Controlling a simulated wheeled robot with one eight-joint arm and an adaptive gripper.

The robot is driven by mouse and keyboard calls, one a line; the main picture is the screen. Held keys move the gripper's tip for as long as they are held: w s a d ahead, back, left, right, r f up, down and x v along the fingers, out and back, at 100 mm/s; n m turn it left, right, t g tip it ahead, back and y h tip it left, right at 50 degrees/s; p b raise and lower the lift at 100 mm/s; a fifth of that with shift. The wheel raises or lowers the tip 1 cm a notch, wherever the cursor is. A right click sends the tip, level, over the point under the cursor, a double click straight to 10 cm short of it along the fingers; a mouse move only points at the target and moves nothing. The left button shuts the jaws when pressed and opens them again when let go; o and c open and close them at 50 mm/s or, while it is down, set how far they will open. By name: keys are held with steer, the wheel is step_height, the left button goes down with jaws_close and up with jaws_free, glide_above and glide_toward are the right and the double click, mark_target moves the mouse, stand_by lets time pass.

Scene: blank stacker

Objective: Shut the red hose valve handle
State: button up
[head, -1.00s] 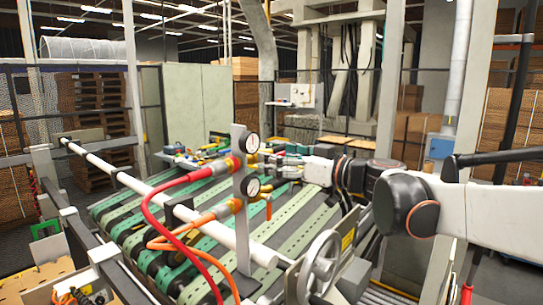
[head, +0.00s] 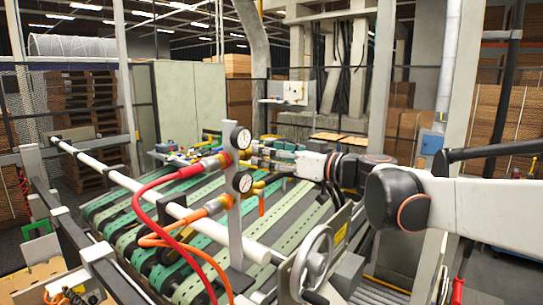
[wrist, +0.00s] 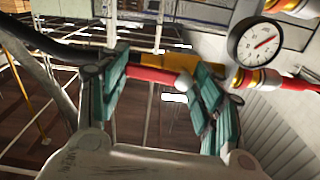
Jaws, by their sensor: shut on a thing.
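The red valve handle (wrist: 152,75) shows in the wrist view as a red bar lying across between my finger pads, with a pale round tip at its right end. My gripper (wrist: 160,88) is shut on it, with a teal pad at either end. In the head view my gripper (head: 262,152) is at the valve behind the upper gauge, and the handle is hidden there. The red hose (head: 142,200) runs to the upper fitting (head: 212,163) on the grey post. In the wrist view a red and brass fitting (wrist: 262,80) lies to the right.
The upper gauge (head: 240,138) and lower gauge (head: 242,182) stand close beside my gripper. An orange hose (head: 165,235) joins the lower fitting, whose orange handle (head: 261,204) hangs down. A handwheel (head: 312,262) stands front right. Green conveyor belts (head: 190,200) lie below.

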steer(key=shift+s+a+f+m+b, duration=0.35)
steer(key=shift+m+b, duration=0.4)
steer(key=shift+m, duration=2.05)
steer(key=shift+s+a+f+m+b, duration=0.1)
steer(key=shift+s+f+m+b, duration=0.35)
steer(key=shift+m, duration=2.35)
steer(key=shift+s+a+f+m+b, duration=0.2)
steer(key=shift+f+m+b, duration=0.55)
steer(key=shift+m, duration=2.05)
steer(key=shift+a+r+b, duration=0.1)
steer(key=shift+r+b, duration=0.2)
steer(key=o, duration=1.1)
steer(key=shift+c, duration=0.2)
steer(key=v, duration=0.7)
steer(key=shift+s+d, duration=0.15)
steer(key=shift+d, duration=0.1)
